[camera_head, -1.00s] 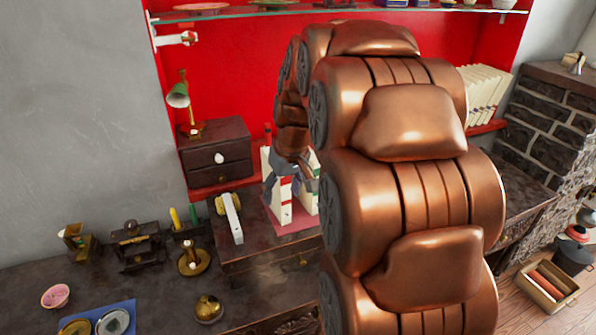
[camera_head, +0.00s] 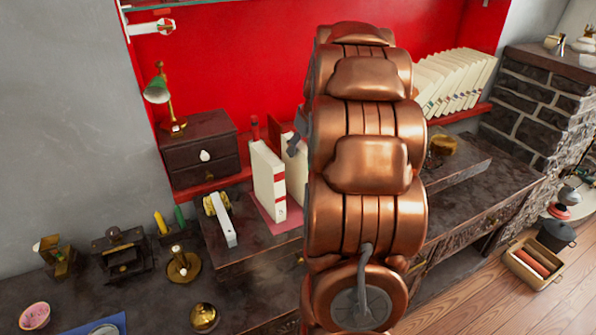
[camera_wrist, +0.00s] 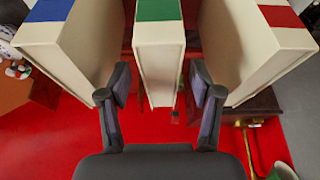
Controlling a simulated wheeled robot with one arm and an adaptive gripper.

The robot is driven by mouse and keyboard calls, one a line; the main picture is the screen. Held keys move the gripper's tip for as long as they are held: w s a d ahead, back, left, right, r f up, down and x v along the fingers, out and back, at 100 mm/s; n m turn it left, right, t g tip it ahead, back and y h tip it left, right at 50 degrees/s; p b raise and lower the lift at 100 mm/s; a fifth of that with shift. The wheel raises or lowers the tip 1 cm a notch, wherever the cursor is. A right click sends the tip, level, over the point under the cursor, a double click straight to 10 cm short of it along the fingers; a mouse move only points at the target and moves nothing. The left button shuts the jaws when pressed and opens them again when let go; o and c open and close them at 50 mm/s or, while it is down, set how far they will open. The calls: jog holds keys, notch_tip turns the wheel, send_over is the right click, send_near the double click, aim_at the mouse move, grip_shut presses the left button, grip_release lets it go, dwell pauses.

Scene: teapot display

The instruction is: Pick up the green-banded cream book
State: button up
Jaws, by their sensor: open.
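In the wrist view, the green-banded cream book (camera_wrist: 159,50) stands upright in the middle, its narrow face toward me. My gripper (camera_wrist: 159,88) is open, with one finger on each side of this book's lower end. Small gaps show between fingers and book, so it is not clasped. A blue-banded cream book (camera_wrist: 72,45) stands to the left and a red-banded one (camera_wrist: 262,50) to the right. In the head view, the red-banded book also shows (camera_head: 268,182). My arm hides most of the gripper and much of the book group there.
A dark drawer box (camera_head: 200,150) with a green lamp (camera_head: 158,92) stands left of the books. A white-and-brass object (camera_head: 222,215) lies close by. A row of cream books (camera_head: 455,80) leans on the right ledge. A glass shelf (camera_head: 165,6) runs above.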

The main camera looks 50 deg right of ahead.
aim_at(299, 172)
jog(key=p+x, duration=0.2)
jog(key=x, duration=0.3)
jog(key=shift+a, duration=0.1)
jog(key=shift+f, duration=0.2)
jog(key=shift+f+b, duration=0.3)
jog(key=shift+b, duration=0.05)
dwell(0.5)
grip_shut()
dwell(0.7)
